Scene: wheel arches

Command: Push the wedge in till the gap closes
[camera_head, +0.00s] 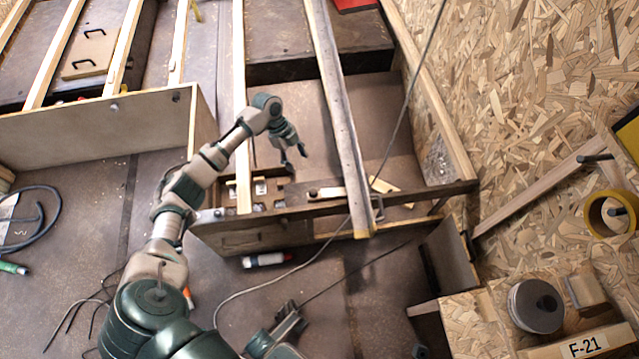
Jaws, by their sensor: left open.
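A small pale wooden piece (384,185), which looks like the wedge, lies beside the long metal-edged beam (343,120), near the dark crossbar (420,192). I cannot tell how far it is in, and the gap is too small to make out. My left gripper (293,148) is open and empty, above the floor left of the long beam and apart from the pale piece. A dark and green part of my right arm shows at the bottom edge, with what may be my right gripper (290,322); its jaws are unclear.
A wooden box with small compartments (262,190) sits below my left gripper. A thin grey cable (398,120) hangs across the beam. A tape roll (607,215), a grey spool (536,306) and a block marked F-21 (585,345) stand at right.

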